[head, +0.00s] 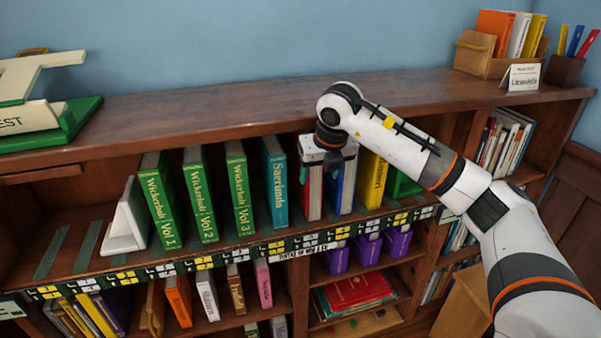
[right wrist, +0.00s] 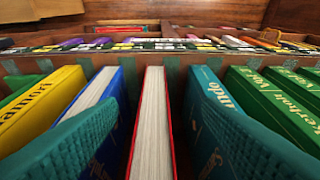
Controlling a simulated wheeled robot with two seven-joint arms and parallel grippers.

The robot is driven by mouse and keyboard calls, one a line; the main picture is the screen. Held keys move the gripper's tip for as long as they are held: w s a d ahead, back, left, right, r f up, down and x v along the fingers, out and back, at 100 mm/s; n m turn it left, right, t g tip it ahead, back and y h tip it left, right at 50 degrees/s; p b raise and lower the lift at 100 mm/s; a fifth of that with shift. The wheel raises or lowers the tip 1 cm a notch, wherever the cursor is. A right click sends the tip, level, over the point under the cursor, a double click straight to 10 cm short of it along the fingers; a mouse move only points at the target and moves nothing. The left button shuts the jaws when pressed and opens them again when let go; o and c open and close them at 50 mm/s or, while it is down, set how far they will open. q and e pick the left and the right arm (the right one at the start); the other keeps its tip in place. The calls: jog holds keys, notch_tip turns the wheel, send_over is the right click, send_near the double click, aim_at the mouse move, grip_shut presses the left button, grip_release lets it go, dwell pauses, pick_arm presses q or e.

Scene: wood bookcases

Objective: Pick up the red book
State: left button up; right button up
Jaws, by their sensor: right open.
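The red book (head: 313,198) stands upright on the upper shelf, between a teal book (head: 274,185) and a blue book (head: 348,188). My right gripper (head: 320,168) reaches down in front of its upper part and hides some of it. In the right wrist view, the red book (right wrist: 152,135) shows its pale page edges and thin red covers. It stands between the two teal textured fingers of my open right gripper (right wrist: 153,112), with visible gaps on both sides. My left gripper is in neither view.
Green volumes (head: 198,195) and a white bookend (head: 125,222) stand to the left. A yellow book (head: 373,180) stands to the right. The wooden bookcase top (head: 230,108) overhangs the shelf. A wooden box (head: 474,52) and a small sign (head: 522,77) stand on it.

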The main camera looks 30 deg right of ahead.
send_over(315, 200)
jog(key=s, duration=0.2)
jog(key=f, duration=0.4)
jog(key=a+f, duration=0.1)
jog(key=shift+f, duration=0.4)
jog(key=x, duration=0.2)
jog(key=p+x, duration=0.1)
jog(key=x, duration=0.1)
jog(key=shift+s+d+f, duration=0.15)
jog(key=shift+s+d, duration=0.1)
jog(key=shift+w+d+f, duration=0.1)
jog(key=shift+w+f, duration=0.2)
jog(key=shift+f, duration=0.2)
jog(key=shift+f, duration=0.25)
jog(key=shift+c, duration=0.6)
grip_shut()
jog(key=shift+r, duration=0.15)
